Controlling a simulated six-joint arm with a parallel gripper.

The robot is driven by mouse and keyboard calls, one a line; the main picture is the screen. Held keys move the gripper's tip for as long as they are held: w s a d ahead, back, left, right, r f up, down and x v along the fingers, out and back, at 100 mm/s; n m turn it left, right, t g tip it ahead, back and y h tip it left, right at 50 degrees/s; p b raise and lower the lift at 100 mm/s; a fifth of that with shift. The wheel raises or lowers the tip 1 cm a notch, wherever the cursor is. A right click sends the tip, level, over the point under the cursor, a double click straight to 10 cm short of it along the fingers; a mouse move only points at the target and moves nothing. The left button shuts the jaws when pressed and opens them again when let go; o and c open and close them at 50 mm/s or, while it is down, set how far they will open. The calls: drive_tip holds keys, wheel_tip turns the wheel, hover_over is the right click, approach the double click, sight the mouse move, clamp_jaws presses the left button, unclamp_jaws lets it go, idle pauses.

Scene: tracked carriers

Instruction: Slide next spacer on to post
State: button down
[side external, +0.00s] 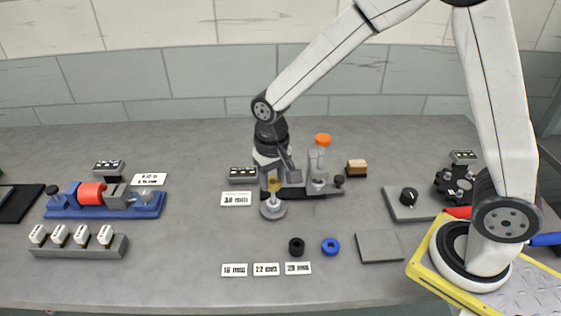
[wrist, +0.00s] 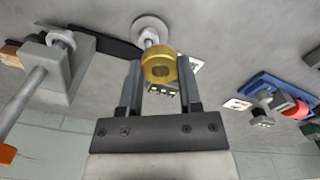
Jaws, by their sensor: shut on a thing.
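A gold ring-shaped spacer (wrist: 158,68) sits between the fingers of my gripper (wrist: 160,76), which is shut on it. In the side view the gold spacer (side external: 273,185) is at the upper end of the grey post (side external: 272,201), with my gripper (side external: 273,180) pointing down above the round base. In the wrist view the post (wrist: 149,39) shows just beyond the spacer. I cannot tell whether the spacer is around the post's tip or only above it. A black spacer (side external: 296,246) and a blue spacer (side external: 331,246) lie on the table in front.
A fixture with an orange-capped rod (side external: 322,141) stands close behind the post. Size labels (side external: 266,269) lie near the front edge, and a grey plate (side external: 379,246) lies right of the blue spacer. A blue fixture (side external: 105,205) and a grey rack (side external: 78,246) are at left.

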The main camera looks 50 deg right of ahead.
sight(273, 183)
drive_tip(key=w+d, duration=0.3)
drive_tip(key=shift+w+d, duration=0.25)
drive_tip(key=shift+d, duration=0.1)
drive_tip(key=shift+f, duration=0.15)
drive_tip(key=shift+f, duration=1.75)
drive_tip(key=shift+f, duration=1.4)
idle(2.7)
unclamp_jaws()
idle(0.9)
